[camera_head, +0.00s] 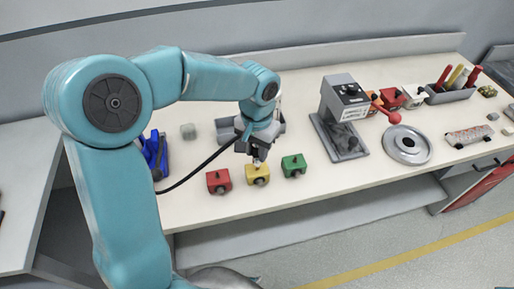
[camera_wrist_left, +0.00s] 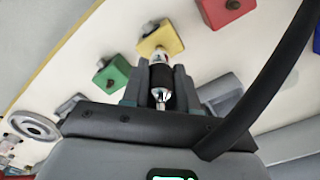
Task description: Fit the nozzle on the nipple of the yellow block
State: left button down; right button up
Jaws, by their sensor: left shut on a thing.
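The yellow block (camera_head: 257,176) stands on the bench between a red block (camera_head: 218,182) and a green block (camera_head: 293,166). My left gripper (camera_head: 258,153) is right above the yellow block, pointing down. In the left wrist view its fingers are shut on the nozzle (camera_wrist_left: 161,77), a dark and silver cylinder with a bright tip. The tip overlaps the edge of the yellow block (camera_wrist_left: 168,40) there. The block's nipple (camera_wrist_left: 149,28) shows beside the tip, not under it. I cannot tell whether the nozzle touches the block. My right gripper is not in view.
A black hose (camera_wrist_left: 262,92) runs beside the left gripper. Grey parts (camera_head: 226,129) lie behind it, and a blue tool (camera_head: 155,152) lies to the left. A grey press-like stand (camera_head: 343,115) and a round metal disc (camera_head: 407,145) stand to the right. The bench's front edge is close to the blocks.

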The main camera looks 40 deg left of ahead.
pick_arm(q)
jog(key=shift+f+b, duration=0.9)
jog(key=shift+f, duration=0.15)
dwell(0.6)
jog(key=c, duration=0.8)
grip_release()
notch_tip(320, 180, up, 16)
jog(key=shift+r+p, duration=0.2)
jog(key=shift+p, duration=0.45)
